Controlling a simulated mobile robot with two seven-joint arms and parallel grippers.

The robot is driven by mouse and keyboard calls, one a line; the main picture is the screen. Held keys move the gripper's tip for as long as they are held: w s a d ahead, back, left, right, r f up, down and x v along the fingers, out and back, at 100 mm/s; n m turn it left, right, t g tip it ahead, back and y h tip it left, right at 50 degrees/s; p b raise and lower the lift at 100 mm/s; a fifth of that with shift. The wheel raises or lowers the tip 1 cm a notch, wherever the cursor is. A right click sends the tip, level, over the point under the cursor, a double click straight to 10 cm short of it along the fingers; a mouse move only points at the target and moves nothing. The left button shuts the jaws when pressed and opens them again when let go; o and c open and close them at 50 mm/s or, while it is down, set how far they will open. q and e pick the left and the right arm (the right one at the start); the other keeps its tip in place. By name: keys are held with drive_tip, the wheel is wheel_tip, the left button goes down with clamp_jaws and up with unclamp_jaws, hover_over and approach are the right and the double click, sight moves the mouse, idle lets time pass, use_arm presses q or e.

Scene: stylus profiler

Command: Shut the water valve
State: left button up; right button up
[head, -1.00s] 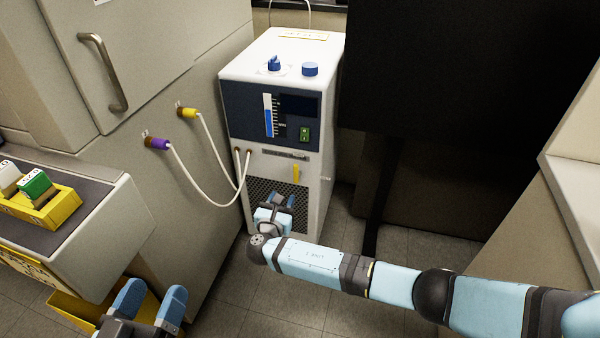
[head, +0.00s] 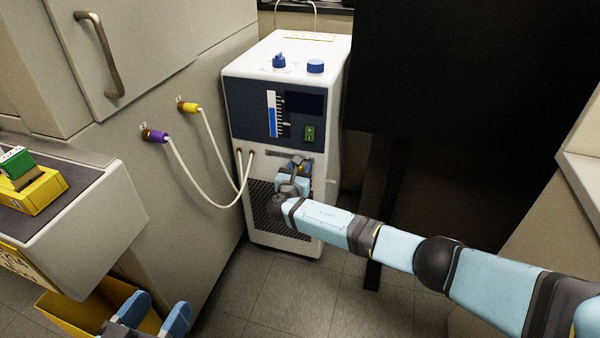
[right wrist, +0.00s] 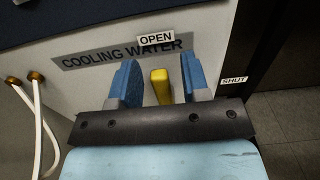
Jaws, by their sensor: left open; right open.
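The water valve's yellow handle (right wrist: 161,87) stands upright on the white chiller's front (head: 240,190), pointing toward the OPEN label (right wrist: 155,38). A SHUT label (right wrist: 233,80) is to its right. My right gripper (right wrist: 161,80) is open, with one blue finger on each side of the handle and a visible gap on both sides. In the head view my right gripper (head: 299,168) is at the chiller's front and largely hides the handle. My left gripper (head: 158,310) is open and empty at the bottom left, far from the valve.
Two white hoses (head: 208,200) loop from purple and yellow wall fittings to the chiller, left of the valve. A dark panel (head: 450,80) stands to the right. A grey bench (head: 100,205) with a yellow rack (head: 35,190) is at left. Floor is clear in front.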

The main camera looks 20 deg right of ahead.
clamp_jaws()
